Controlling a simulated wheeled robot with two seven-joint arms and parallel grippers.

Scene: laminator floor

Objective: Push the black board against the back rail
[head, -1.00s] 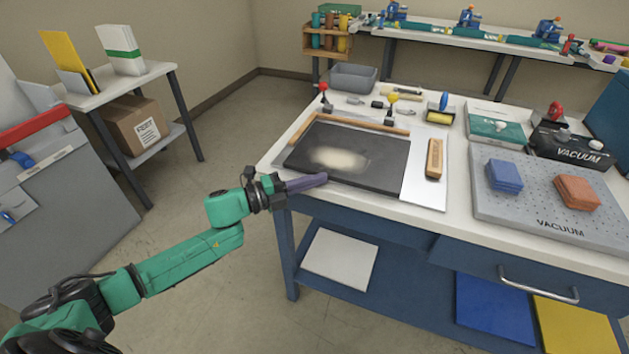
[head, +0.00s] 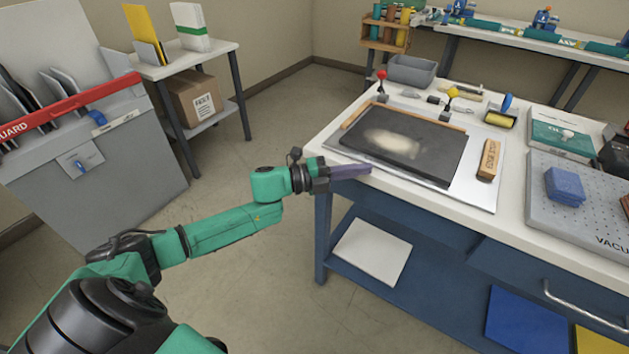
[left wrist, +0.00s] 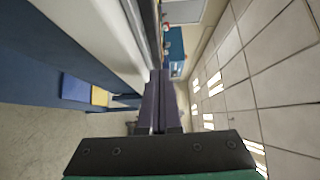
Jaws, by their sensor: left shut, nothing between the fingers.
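The black board (head: 434,152) lies flat on a pale metal plate (head: 478,197) on the white worktable, with a whitish smudge on top. The wooden back rail (head: 450,124) runs along its far edge, and I can make out no gap there. A wooden strip (head: 354,116) lies at its left. A strip of bare plate shows in front of the board. My left gripper (head: 368,170) is shut and empty at the table's near left corner, apart from the board. My right gripper is not in view.
A wooden block (head: 489,160) lies right of the board. A vacuum plate (head: 585,200) with a blue stack stands further right. A red-knobbed post (head: 381,83) and a yellow-knobbed one (head: 452,95) stand behind the rail. Floor left of the table is clear.

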